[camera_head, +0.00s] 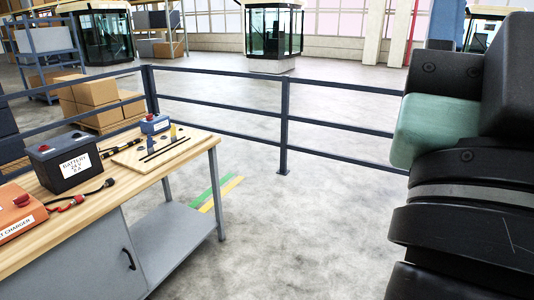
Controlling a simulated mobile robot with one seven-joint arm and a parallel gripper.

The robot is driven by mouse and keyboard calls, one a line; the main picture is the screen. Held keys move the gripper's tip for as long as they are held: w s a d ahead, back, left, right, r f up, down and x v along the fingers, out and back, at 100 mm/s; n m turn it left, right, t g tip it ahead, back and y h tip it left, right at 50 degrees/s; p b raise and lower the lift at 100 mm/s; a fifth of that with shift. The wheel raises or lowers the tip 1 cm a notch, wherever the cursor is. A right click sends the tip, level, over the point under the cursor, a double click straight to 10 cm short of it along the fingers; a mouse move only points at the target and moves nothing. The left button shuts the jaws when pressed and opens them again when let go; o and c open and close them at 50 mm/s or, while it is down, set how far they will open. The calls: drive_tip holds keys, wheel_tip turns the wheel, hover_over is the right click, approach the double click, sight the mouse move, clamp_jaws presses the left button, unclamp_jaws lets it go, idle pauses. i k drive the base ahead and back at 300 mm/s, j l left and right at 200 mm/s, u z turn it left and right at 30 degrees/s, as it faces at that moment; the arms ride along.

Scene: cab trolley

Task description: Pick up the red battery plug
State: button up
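I cannot tell which red part is the battery plug. My arm fills the right side of the view, far to the right of the trolley. My gripper is out of view.
The orange charger (20,212) sits at the tabletop's left front. A wooden board (142,160) with slots and a small blue-grey box (154,124) are at the far right. Blue railings (283,125) stand behind. The floor right of the trolley is clear.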

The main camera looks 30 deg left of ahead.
sight(78, 199)
drive_tip(key=k+u, duration=0.15)
drive_tip(key=u, duration=1.85)
